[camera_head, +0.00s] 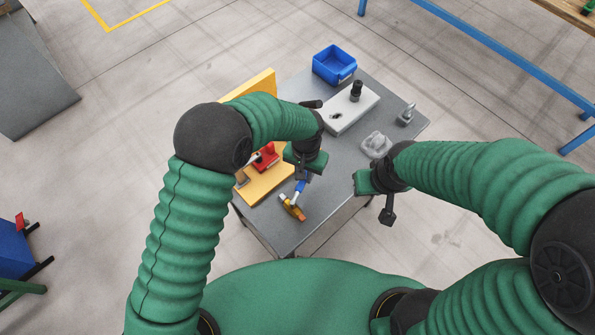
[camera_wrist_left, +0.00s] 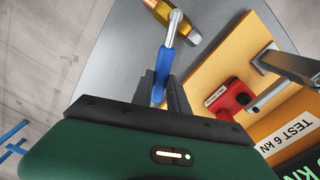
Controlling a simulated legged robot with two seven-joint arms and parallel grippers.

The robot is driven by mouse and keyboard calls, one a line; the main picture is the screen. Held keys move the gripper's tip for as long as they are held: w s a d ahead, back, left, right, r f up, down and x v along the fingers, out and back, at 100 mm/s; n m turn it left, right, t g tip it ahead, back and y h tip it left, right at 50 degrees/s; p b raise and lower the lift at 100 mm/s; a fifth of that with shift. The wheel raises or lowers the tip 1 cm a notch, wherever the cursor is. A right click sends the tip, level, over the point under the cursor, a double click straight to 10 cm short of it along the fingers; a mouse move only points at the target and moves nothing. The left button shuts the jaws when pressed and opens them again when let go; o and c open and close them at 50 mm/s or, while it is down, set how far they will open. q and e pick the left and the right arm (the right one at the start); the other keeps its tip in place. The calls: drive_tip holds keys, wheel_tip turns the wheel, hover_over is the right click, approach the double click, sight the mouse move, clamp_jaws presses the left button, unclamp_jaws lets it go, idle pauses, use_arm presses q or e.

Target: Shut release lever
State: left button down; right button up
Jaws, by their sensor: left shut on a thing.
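My left gripper (camera_head: 302,174) is shut on the blue handle (camera_wrist_left: 161,75) of a tool with a silver neck and an orange-gold head (camera_head: 292,208). In the left wrist view the handle lies between the two dark fingers, and the head (camera_wrist_left: 185,20) points away from me, over the grey table. A red block (camera_head: 266,157) with a metal lever sits on the yellow board, just left of the left gripper. In the left wrist view the red block (camera_wrist_left: 232,97) carries a white label. I cannot tell which part is the release lever. My right gripper (camera_head: 387,208) hangs beyond the table's right edge, apart from the tool.
The yellow board (camera_head: 262,188) stands at the table's left side. A blue bin (camera_head: 334,64), a light block with a black knob (camera_head: 352,108), a grey part (camera_head: 376,145) and a small metal piece (camera_head: 407,115) occupy the far table (camera_head: 346,164). The near table is mostly clear.

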use_arm(q)
drive_tip(key=shift+s+d+r+m, duration=0.1)
drive_tip(key=shift+s+d+m, duration=0.05)
drive_tip(key=shift+d+m, duration=0.4)
drive_tip(key=shift+s+d+r+m, duration=0.15)
drive_tip(key=shift+d+m, duration=0.25)
drive_tip(key=shift+m, duration=0.25)
drive_tip(key=shift+s+d+m, duration=0.55)
drive_tip(key=shift+s+m, duration=0.1)
drive_tip(key=shift+m, duration=0.55)
drive_tip(key=c, duration=1.4)
unclamp_jaws()
drive_tip(key=shift+c, duration=0.2)
drive_tip(key=shift+o, duration=0.8)
drive_tip(key=shift+s+f, duration=0.15)
wheel_tip(320, 180, up, 17)
drive_tip(key=b, duration=0.1)
drive_tip(key=shift+b, duration=0.35)
